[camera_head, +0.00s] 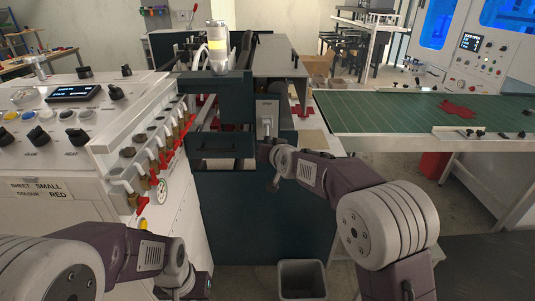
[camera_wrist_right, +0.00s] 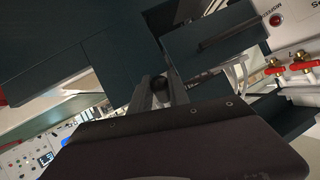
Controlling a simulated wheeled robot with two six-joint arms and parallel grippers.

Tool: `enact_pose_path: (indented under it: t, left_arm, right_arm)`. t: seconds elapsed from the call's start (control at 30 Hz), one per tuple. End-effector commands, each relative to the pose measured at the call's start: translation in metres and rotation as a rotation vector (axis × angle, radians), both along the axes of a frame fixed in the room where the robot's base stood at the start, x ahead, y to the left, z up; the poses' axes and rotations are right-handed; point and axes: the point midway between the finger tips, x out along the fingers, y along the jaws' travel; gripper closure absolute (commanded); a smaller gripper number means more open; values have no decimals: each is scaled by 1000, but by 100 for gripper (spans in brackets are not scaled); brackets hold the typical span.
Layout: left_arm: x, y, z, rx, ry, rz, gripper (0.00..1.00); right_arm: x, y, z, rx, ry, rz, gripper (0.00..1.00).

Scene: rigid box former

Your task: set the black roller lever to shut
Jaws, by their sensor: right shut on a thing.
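The roller lever sits on a light plate (camera_head: 268,106) on the dark green box former, in the middle of the head view. The plate has a small label at its top, too small to read surely. My right gripper (camera_head: 267,147) is at the lower part of this plate and hides much of the lever. In the right wrist view, a round black knob (camera_wrist_right: 159,83) shows between the two grey fingers of my right gripper (camera_wrist_right: 159,90), which is shut on it. The lever's exact angle is hard to tell. My left arm is low at the left; its fingers are out of sight.
A white control panel (camera_head: 60,114) with black knobs stands at the left, beside a row of red-handled valves (camera_head: 160,160). A green conveyor (camera_head: 395,115) carrying a red sheet (camera_head: 457,109) is at the right. A grey bin (camera_head: 302,267) stands on the floor below.

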Motion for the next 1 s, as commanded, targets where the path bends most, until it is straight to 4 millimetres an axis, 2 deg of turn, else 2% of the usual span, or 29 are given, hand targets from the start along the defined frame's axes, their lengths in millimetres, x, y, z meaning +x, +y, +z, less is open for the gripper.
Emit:
enact_pose_path:
  t: [0.03,0.23,0.27,0.3,0.33,0.67,1.0]
  left_arm:
    - [0,0,0,0,0,0,68]
    - [0,0,0,0,0,0,68]
    - [0,0,0,0,0,0,68]
    - [0,0,0,0,0,0,68]
    - [0,0,0,0,0,0,68]
    - [0,0,-1,0,0,0,68]
    - [0,0,2,0,0,0,68]
  right_arm:
    - [-2,0,-7,-8,16,4,100]
    - [-2,0,-8,-9,17,5,100]
    - [-2,0,-8,-9,17,5,70]
    - [-2,0,-8,-8,17,4,59]
    - [-2,0,-7,-8,16,4,57]
    - [-4,-1,-1,-3,6,2,57]
    - [-64,-19,29,-5,8,3,57]
